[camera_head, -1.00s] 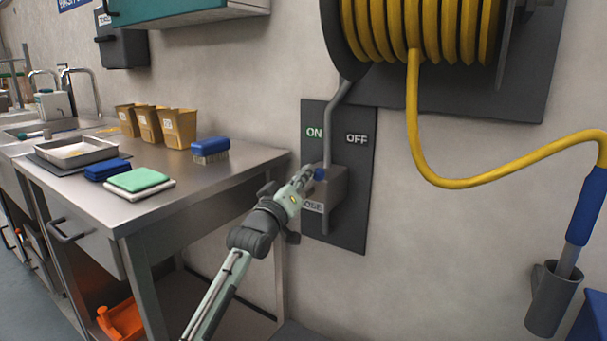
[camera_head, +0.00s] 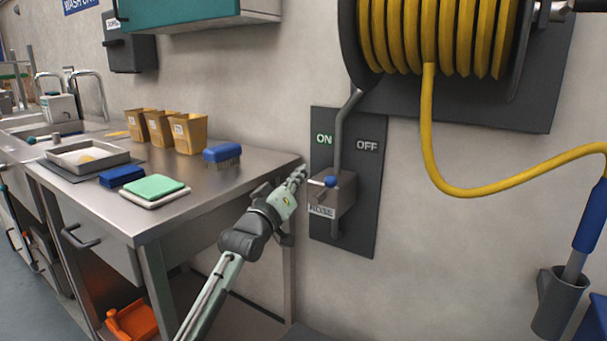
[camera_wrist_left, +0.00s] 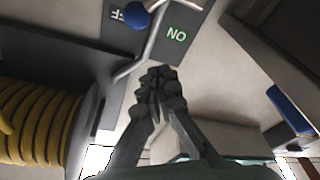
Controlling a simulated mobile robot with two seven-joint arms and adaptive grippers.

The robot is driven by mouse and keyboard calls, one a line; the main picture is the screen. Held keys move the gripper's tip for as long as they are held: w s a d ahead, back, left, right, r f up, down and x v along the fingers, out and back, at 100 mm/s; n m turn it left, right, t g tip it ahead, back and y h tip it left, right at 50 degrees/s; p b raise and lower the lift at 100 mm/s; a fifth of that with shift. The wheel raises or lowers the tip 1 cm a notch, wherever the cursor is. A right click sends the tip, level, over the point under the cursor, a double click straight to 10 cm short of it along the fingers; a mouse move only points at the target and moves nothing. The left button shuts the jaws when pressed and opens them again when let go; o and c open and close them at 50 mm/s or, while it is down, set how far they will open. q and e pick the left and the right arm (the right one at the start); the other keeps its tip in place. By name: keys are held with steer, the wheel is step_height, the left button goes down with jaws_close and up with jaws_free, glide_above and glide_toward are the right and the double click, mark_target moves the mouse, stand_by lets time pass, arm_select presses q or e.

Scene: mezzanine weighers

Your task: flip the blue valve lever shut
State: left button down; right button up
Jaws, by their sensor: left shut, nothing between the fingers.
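The blue knob of the valve lever (camera_head: 330,181) sits at the front of a grey valve box (camera_head: 346,196) on a dark wall panel (camera_head: 370,190) marked ON and OFF. The knob is below the ON label and a little to its right. In the left wrist view the knob (camera_wrist_left: 137,15) is at the top edge, with part of its metal arm beside it. My left gripper (camera_head: 299,175) is shut and empty, just left of the knob with a small gap. Its closed fingers also show in the left wrist view (camera_wrist_left: 157,85). My right gripper is not in view.
A steel table (camera_head: 225,190) with a blue brush (camera_head: 222,154), tan bins and cloths stands left of the panel. A yellow hose reel (camera_head: 430,40) hangs above; its hose (camera_head: 480,190) loops right. A grey holder (camera_head: 560,305) is at lower right.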

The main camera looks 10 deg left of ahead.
arm_select(q)
steer(key=v, duration=0.8)
steer(key=shift+s+d, duration=0.25)
steer(key=shift+d, duration=0.1)
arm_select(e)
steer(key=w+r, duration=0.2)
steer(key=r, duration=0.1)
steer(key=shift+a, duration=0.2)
arm_select(q)
steer(key=s+a+f+m+g+y, duration=0.1)
steer(key=s+f+g, duration=0.25)
steer(key=f, duration=0.85)
steer(key=s+a+f+m+g+y, duration=0.1)
steer(key=s+f+g, duration=0.3)
steer(key=f, duration=0.8)
steer(key=s+a+f+m+g+y, duration=0.15)
steer(key=s+f, duration=0.35)
steer(key=f, duration=0.6)
steer(key=s+a+f+m+g+y, duration=0.1)
steer(key=s+f+g, duration=0.3)
steer(key=s+f, duration=0.5)
steer(key=s+a+f+m+g+y, duration=0.1)
steer(key=s+a+f+g, duration=0.3)
steer(key=s+f, duration=0.6)
steer(key=s, duration=0.6)
steer(key=shift+f, duration=0.35)
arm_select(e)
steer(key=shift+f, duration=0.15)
arm_select(q)
steer(key=shift+s, duration=0.1)
